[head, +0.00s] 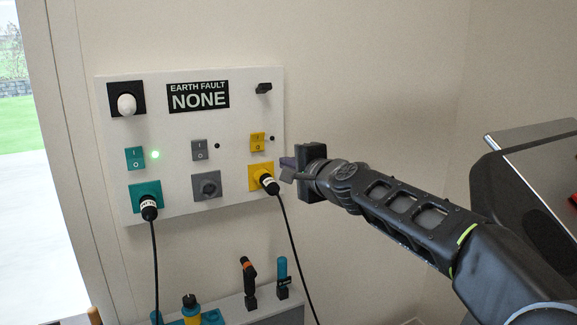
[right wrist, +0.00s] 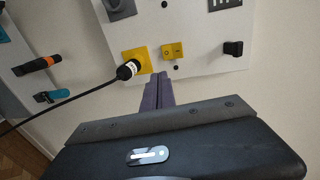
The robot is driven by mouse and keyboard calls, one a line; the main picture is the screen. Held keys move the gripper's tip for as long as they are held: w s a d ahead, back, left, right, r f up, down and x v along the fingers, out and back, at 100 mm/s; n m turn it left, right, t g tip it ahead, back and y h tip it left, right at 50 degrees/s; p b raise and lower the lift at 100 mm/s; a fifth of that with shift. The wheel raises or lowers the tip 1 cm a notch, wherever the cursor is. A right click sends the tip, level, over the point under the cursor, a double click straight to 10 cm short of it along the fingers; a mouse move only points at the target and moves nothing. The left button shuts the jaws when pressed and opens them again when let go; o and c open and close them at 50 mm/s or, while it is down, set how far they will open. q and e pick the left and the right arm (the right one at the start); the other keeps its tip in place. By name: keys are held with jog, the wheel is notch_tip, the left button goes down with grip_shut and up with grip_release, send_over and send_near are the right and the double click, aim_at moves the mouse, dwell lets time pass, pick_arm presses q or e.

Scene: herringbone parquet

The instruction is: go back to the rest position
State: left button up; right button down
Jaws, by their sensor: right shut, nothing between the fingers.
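My right gripper (head: 288,168) is shut and empty, just right of the wall panel (head: 230,125) near the yellow socket (head: 258,178). In the right wrist view its closed fingers (right wrist: 158,90) point toward the panel, close beside the black plug (right wrist: 128,70) in the yellow socket (right wrist: 138,56). I cannot tell whether they touch the plug. In the head view this plug (head: 270,185) carries a black cable downward. My right arm comes in from the lower right. My left gripper is not in view.
The panel has a sign reading "EARTH FAULT NONE" (head: 198,96), a white knob (head: 126,103), switches and a lit green lamp (head: 155,154). Another plug (head: 148,207) sits in the teal socket. Below, a shelf (head: 235,309) holds tools and connectors. The wall right of the panel is bare.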

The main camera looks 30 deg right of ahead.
dwell(0.3)
